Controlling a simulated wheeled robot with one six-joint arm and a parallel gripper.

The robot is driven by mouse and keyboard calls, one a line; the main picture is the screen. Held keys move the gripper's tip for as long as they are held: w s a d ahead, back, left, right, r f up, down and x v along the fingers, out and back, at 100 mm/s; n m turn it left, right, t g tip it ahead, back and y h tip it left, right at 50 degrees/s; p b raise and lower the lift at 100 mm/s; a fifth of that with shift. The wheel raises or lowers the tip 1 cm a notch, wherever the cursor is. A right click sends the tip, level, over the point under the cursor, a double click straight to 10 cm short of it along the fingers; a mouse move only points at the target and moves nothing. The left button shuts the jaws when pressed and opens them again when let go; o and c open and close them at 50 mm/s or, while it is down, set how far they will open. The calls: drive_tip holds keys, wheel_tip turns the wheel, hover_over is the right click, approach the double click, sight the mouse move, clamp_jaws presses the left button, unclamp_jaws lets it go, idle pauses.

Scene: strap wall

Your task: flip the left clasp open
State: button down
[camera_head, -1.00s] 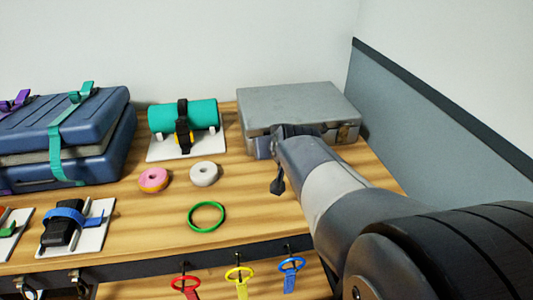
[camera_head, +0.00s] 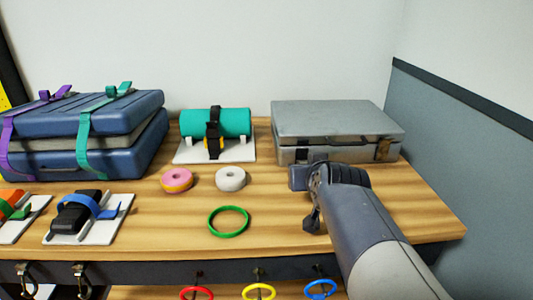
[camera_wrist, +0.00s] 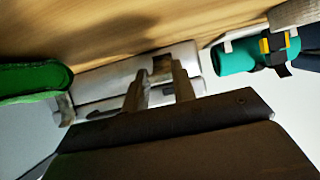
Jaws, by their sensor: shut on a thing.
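The grey case (camera_head: 337,120) lies at the back right of the wooden table with its lid down. Its right clasp (camera_head: 383,149) shows on the front face, dark and brownish. In the wrist view, which is turned upside down, the case (camera_wrist: 100,82) lies beyond my gripper (camera_wrist: 165,70). The brownish left clasp (camera_wrist: 162,67) is between the two fingertips, and the fingers look shut on it. The exact contact is small and hard to see.
Left of the case is a teal roll (camera_head: 232,122) with a black strap on a white board. A pink ring (camera_head: 177,181), a white ring (camera_head: 230,179) and a green ring (camera_head: 228,235) lie in front. Blue strapped cases (camera_head: 118,109) stand further left. A grey-blue wall closes the right side.

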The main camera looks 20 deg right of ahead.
drive_tip(key=shift+s+f, duration=0.1)
drive_tip(key=shift+f, duration=0.4)
drive_tip(key=c, duration=1.5)
unclamp_jaws()
drive_tip(key=o, duration=0.3)
drive_tip(key=shift+r, duration=0.2)
drive_tip(key=shift+o, duration=0.2)
drive_tip(key=shift+r, duration=0.1)
